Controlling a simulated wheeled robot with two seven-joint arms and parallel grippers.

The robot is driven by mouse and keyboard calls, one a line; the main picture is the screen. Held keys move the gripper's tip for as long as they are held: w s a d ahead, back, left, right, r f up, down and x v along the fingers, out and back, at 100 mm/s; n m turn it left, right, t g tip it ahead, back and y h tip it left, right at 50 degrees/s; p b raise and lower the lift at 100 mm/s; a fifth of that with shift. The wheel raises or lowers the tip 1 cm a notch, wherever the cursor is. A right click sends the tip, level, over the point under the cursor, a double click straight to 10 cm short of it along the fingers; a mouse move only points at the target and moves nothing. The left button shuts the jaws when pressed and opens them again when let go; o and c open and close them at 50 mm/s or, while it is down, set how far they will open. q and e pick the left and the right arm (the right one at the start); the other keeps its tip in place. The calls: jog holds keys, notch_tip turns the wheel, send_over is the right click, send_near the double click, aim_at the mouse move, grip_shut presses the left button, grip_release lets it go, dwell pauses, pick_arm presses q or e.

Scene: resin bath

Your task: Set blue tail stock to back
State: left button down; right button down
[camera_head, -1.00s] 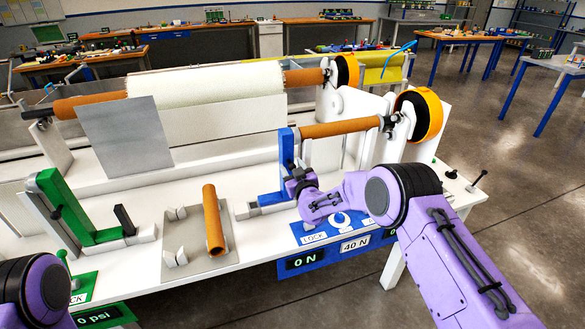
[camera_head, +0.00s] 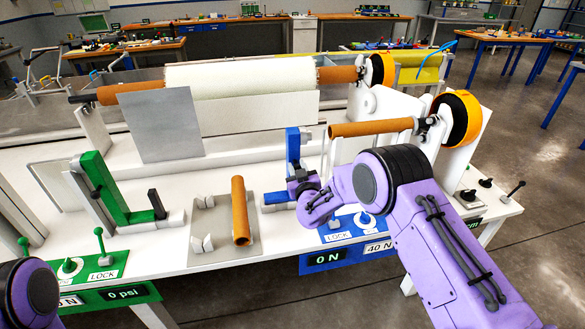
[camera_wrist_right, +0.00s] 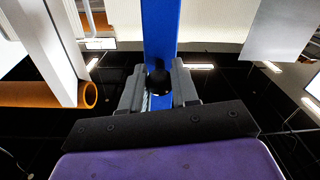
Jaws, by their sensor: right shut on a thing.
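The blue tail stock (camera_head: 293,146) is an upright blue post on a low rail, left of the near orange tube (camera_head: 370,128). A gap separates its post from the tube's left end. My right gripper (camera_head: 304,190) is at the post's front side. In the right wrist view, my right gripper (camera_wrist_right: 159,88) has its two grey fingers closed around a dark knob (camera_wrist_right: 159,78) on the blue post (camera_wrist_right: 160,30). The right arm partly hides the base of the stock in the head view. Only a purple part of my left arm shows at lower left; its gripper is out of view.
A green tail stock (camera_head: 112,195) stands at left. A loose orange tube (camera_head: 240,210) lies on a grey plate (camera_head: 213,248). A large white roll (camera_head: 240,75) is behind.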

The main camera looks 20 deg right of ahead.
jog(key=c, duration=0.9)
grip_release()
jog(key=shift+a, duration=0.4)
jog(key=shift+d, duration=0.1)
jog(key=shift+s, duration=0.2)
jog(key=s+b, duration=0.1)
jog(key=s, duration=0.2)
jog(key=s+a+b, duration=0.1)
jog(key=s, duration=0.2)
jog(key=s+b, duration=0.1)
jog(key=s, duration=0.3)
jog(key=shift+a, duration=0.2)
